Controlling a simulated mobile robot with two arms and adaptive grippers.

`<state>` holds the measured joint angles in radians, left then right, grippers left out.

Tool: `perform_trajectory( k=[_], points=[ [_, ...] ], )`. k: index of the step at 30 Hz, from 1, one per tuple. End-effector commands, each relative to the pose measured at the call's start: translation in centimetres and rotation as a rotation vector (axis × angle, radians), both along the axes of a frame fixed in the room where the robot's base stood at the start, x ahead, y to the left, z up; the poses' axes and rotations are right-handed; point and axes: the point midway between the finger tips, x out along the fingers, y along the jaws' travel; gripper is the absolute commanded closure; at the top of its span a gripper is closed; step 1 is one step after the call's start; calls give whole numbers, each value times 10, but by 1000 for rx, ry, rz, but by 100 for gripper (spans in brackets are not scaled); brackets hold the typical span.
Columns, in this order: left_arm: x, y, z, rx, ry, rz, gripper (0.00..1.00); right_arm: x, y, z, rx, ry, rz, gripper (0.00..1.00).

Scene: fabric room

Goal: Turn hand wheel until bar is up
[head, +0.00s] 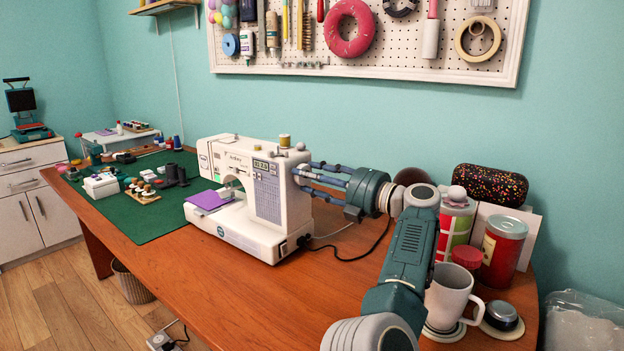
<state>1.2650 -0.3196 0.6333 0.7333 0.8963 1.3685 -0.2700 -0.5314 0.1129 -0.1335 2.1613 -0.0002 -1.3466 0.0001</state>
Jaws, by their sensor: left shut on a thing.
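A white sewing machine (282,205) stands on the wooden table, with purple cloth (208,200) at its needle area. My left gripper (303,173) reaches in from the right, its blue-grey fingers at the machine's right side, where they are shut on the hand wheel. The fingers mostly hide the wheel. The needle bar area lies under the machine's head at left; it is too small to tell the bar's height. My right gripper is not in view.
A white mug (448,297), a red tin (502,250) and a patterned case (490,185) stand close to my arm at right. A green mat (130,205) holds sewing items at left. The table's front is clear.

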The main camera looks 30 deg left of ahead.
Motion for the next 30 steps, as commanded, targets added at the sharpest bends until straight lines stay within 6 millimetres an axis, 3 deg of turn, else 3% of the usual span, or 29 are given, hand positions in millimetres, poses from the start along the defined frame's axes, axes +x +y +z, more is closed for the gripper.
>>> perform_trajectory(
  k=[9, 10, 12, 23, 30],
  points=[
    [-3, 2, -6, -11, 5, 13, 84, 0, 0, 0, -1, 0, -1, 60],
    [-3, 2, -6, -11, 5, 13, 52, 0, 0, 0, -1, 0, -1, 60],
    [-3, 2, -6, -10, 5, 11, 40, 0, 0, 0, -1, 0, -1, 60],
    [-2, 1, 2, -5, 1, 6, 40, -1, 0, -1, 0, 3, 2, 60],
    [-2, 1, 46, -2, -4, 7, 40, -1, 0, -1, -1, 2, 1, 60]
  ],
)
